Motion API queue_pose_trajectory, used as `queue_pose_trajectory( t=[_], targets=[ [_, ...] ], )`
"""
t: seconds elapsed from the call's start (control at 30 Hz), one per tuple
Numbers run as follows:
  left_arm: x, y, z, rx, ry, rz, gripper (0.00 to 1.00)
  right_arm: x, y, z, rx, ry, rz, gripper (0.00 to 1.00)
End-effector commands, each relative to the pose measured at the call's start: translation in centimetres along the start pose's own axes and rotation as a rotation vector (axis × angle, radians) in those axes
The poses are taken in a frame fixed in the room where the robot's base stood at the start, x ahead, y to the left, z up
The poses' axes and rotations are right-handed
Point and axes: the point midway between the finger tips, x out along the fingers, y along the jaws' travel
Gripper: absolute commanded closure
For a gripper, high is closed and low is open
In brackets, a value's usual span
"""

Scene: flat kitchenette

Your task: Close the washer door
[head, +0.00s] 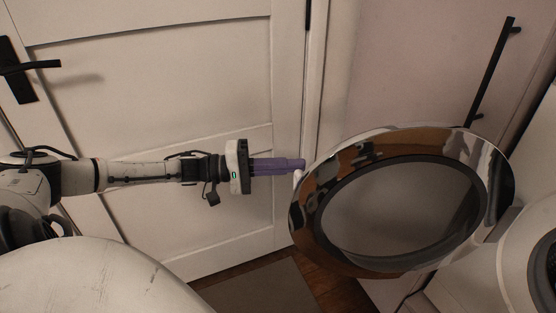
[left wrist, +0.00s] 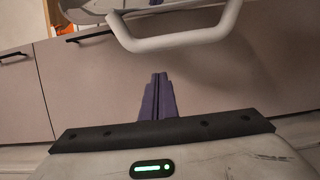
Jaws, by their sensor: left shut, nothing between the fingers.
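The washer door (head: 410,147) is a round chrome ring with a dark inner ring and a glass centre. It stands open in the head view, swung out to the left of the washer (head: 513,262), whose white front shows at the right edge. My left gripper (head: 302,165) has purple fingers pressed together with nothing between them. Its tips are close to the door's left rim; I cannot tell if they touch. The shut fingers also show in the left wrist view (left wrist: 158,82). My right gripper is not in view.
A white panelled door (head: 180,80) with a black lever handle (head: 22,70) stands behind my left arm. A pale cabinet front with a black bar handle (head: 490,72) is behind the washer door. A dark mat (head: 260,288) lies on the wooden floor below.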

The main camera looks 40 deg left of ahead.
Motion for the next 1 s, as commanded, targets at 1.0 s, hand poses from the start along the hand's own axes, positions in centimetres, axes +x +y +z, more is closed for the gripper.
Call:
queue_pose_trajectory(
  t=[1.0],
  targets=[
    [-1.1, 0.2, 3.6, -0.002, 0.002, -0.001, 1.00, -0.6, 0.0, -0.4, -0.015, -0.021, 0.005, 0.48]
  ],
)
